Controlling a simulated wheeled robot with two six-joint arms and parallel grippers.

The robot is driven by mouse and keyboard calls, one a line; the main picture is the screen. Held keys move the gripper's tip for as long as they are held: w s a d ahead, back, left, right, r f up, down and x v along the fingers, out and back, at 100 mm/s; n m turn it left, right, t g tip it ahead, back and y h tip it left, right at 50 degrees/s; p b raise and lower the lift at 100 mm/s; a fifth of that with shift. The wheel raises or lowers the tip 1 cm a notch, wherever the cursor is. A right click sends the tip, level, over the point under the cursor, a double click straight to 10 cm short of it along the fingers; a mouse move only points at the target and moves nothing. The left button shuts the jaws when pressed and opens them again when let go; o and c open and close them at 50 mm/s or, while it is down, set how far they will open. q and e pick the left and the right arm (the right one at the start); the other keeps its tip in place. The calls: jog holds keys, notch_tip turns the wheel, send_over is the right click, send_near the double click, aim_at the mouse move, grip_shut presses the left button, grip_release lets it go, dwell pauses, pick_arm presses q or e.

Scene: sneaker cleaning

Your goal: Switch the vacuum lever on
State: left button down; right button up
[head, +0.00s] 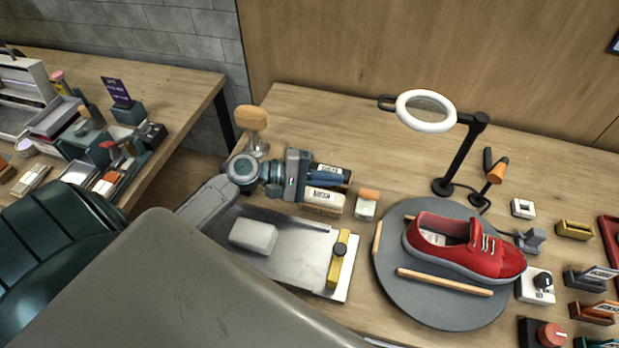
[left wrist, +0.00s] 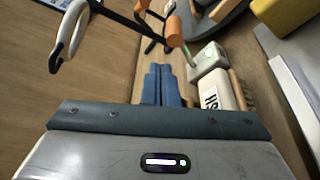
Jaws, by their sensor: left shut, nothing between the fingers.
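My left gripper (head: 338,178) reaches in from the left over the wooden table, above the metal tray's back edge. Its blue fingers (left wrist: 163,85) are together in the left wrist view, with nothing between them. They point towards the lamp side, apart from the orange parts there. No part is clearly marked as the vacuum lever. A small white box with an orange top (head: 367,203) stands just right of the fingers. An orange-and-black upright handle (head: 496,172) stands by the lamp base. My right gripper is out of view.
A metal tray (head: 285,250) with a white block lies in front. A pale labelled brush (head: 322,200) is close to the fingers. A red sneaker (head: 465,248) sits on a round grey turntable (head: 430,305). A ring lamp (head: 425,112) rises behind.

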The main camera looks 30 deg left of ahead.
pick_arm(q)
jog(key=shift+b+v, duration=0.75)
jog(key=shift+v, duration=1.9)
